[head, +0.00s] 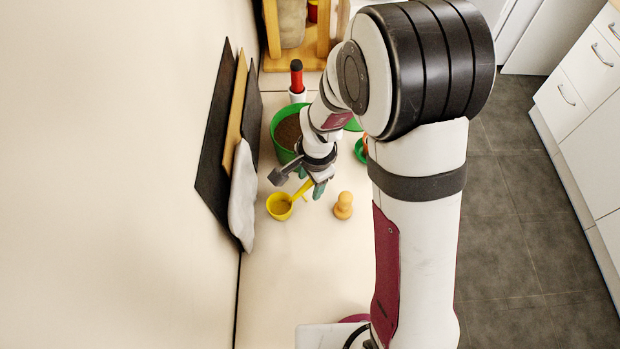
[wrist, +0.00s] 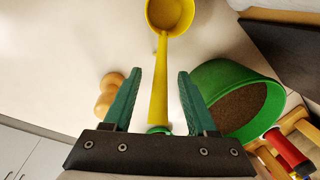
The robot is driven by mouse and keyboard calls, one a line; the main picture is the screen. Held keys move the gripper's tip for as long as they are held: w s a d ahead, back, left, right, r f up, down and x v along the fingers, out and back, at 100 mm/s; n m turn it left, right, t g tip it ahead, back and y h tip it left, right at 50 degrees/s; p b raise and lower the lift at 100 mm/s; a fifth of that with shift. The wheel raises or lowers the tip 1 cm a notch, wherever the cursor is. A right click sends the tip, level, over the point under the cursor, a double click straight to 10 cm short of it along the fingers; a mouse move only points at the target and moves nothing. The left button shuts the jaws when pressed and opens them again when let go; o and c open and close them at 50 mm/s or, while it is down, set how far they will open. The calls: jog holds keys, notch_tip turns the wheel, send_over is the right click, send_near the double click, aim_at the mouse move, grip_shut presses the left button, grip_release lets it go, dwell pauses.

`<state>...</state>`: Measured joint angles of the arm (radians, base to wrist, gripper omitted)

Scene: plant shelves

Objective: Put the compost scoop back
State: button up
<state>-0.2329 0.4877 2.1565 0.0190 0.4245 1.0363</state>
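The yellow compost scoop (head: 279,206) is on the light counter in the head view, its round cup toward the left and its handle running up to my gripper (head: 315,188). In the wrist view the scoop (wrist: 158,85) has its cup at the top, and its handle runs down between the two green fingers of my gripper (wrist: 160,78). The fingers are apart, with a visible gap on each side of the handle. A green pot of brown compost (head: 276,135) stands just behind my gripper; in the wrist view the pot (wrist: 215,80) is right of the fingers.
A wooden knob-shaped tool (head: 343,205) stands right of the scoop. A red-and-black-handled thing (head: 296,75) is behind the pot, before a wooden shelf (head: 295,60). Boards (head: 222,115) and a grey cloth (head: 242,195) are on the left. The counter in front is mostly clear.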

jog(key=shift+r, duration=0.1)
notch_tip(320, 180, up, 12)
jog(key=s, duration=0.1)
jog(key=s+d+r+n, duration=0.2)
jog(key=s+d+n, duration=0.1)
jog(key=s, duration=0.7)
jog(key=s+d+r+n+g+y, duration=0.1)
jog(key=s+d+r+n, duration=0.1)
jog(key=s, duration=0.8)
jog(key=shift+s+d+n+g, duration=0.3)
jog(key=shift+s+d+n, duration=0.1)
jog(key=shift+n, duration=0.2)
